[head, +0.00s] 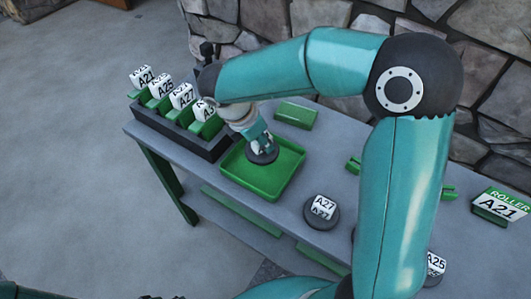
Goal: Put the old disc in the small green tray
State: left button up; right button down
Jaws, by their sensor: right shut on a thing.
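The small green tray (237,179) is a shallow square tray on the grey table, left of the middle. My right gripper (262,146) reaches down over it and is shut on a dark round disc (263,158), which I take for the old disc. The disc is inside the tray's outline; I cannot tell whether it touches the tray floor. The gripper hides the disc's top, so no label reads. My left gripper is not in view.
A dark rack (178,132) with several labelled white pieces stands at the table's left end. A disc marked A27 (321,210) lies right of the tray. A flat green block (296,115) lies behind it. A ROLLER A21 sign (501,205) stands far right. My right arm hides the table's middle.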

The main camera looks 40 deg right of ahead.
aim_at(263, 153)
jog(key=shift+f+b, duration=0.35)
jog(key=shift+f, duration=2.3)
jog(key=shift+f, duration=0.1)
jog(key=c, duration=0.8)
grip_release()
jog(key=shift+c, duration=0.2)
jog(key=p+v, duration=0.1)
jog(key=v, duration=1)
jog(key=shift+a+r+p, duration=0.1)
jog(key=shift+r+p, duration=0.1)
jog(key=shift+p, duration=0.15)
jog(key=shift+a+r, duration=0.15)
jog(key=shift+r, duration=0.25)
